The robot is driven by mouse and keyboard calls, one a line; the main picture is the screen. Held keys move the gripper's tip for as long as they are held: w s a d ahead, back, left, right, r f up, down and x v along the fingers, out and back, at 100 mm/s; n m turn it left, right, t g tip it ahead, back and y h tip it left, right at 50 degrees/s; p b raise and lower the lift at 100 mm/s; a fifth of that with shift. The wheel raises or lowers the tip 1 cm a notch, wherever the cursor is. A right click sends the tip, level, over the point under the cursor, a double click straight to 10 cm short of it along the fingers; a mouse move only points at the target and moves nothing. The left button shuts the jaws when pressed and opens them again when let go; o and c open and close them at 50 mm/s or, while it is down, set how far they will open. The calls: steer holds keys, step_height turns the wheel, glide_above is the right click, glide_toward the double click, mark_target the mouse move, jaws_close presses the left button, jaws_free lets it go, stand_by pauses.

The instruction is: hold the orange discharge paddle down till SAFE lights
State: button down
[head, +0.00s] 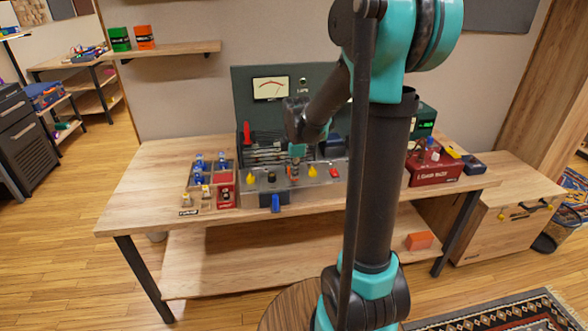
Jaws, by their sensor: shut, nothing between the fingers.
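My gripper (297,163) is shut and points down over the grey metal chassis (291,185) on the bench. A small orange-red piece (293,172), which looks like the discharge paddle, shows right at the fingertips. The fingers hide part of it, and I cannot tell whether they touch it or whether it is pressed down. A green panel (242,85) stands behind, with a white meter (270,88) and a small round lamp (303,80) that looks dark. The label under the lamp is too small to read.
Yellow pieces (312,171), a red piece (334,173) and a blue piece (276,203) sit at the chassis. A divided parts tray (188,211) is to the left and a red box (433,172) to the right. The bench's left end (140,195) is clear.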

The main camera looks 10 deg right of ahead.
steer(key=shift+s+f, duration=0.1)
steer(key=shift+f, duration=0.25)
steer(key=shift+r, duration=0.1)
stand_by(2.7)
steer(key=shift+r, duration=0.85)
steer(key=shift+r, duration=0.3)
step_height(320, 180, up, 13)
stand_by(0.4)
